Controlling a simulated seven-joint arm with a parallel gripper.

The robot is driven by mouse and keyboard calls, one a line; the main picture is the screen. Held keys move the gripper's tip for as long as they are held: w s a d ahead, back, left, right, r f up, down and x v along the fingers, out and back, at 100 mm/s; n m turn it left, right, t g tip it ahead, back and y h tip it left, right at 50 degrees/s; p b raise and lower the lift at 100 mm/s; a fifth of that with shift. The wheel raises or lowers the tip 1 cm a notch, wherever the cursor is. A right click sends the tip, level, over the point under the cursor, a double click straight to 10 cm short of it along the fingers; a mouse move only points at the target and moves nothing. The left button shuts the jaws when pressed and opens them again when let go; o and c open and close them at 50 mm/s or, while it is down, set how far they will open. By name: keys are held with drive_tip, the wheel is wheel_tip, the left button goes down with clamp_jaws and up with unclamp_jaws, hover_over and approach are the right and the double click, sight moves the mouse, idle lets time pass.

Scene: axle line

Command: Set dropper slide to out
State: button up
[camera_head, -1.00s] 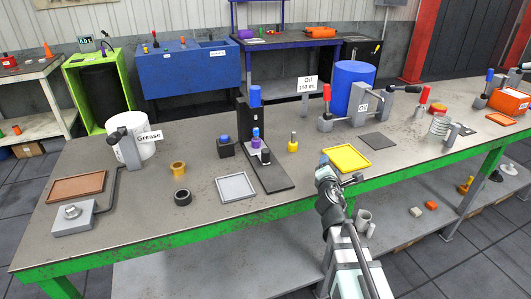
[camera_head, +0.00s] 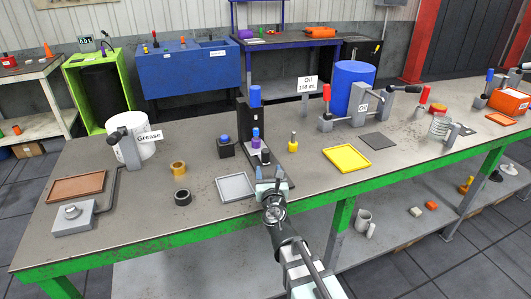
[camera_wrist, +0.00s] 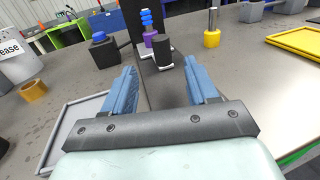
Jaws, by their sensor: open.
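The dropper is a black upright stand (camera_head: 243,118) with a blue cylinder (camera_head: 254,95) at its top. Low on it is a light-edged slide with a black knob (camera_head: 264,156), beside a small blue and purple stack (camera_head: 255,140). In the wrist view the knob (camera_wrist: 163,53) lies ahead, between the lines of the fingers, and the stack (camera_wrist: 149,28) stands just behind it. My gripper (camera_head: 270,175) is open and empty over the front of the stand's black base, apart from the knob. It also shows in the wrist view (camera_wrist: 160,78). The fingers hide part of the base.
A grey tray (camera_head: 236,187) is left of my gripper. A black block with a blue button (camera_head: 225,147) stands left of the stand, and a yellow piece (camera_head: 292,145) right of it. A yellow tray (camera_head: 347,159) lies farther right, with bare table between.

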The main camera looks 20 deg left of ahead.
sight(266, 154)
drive_tip(key=x, duration=1.2)
clamp_jaws()
idle(0.3)
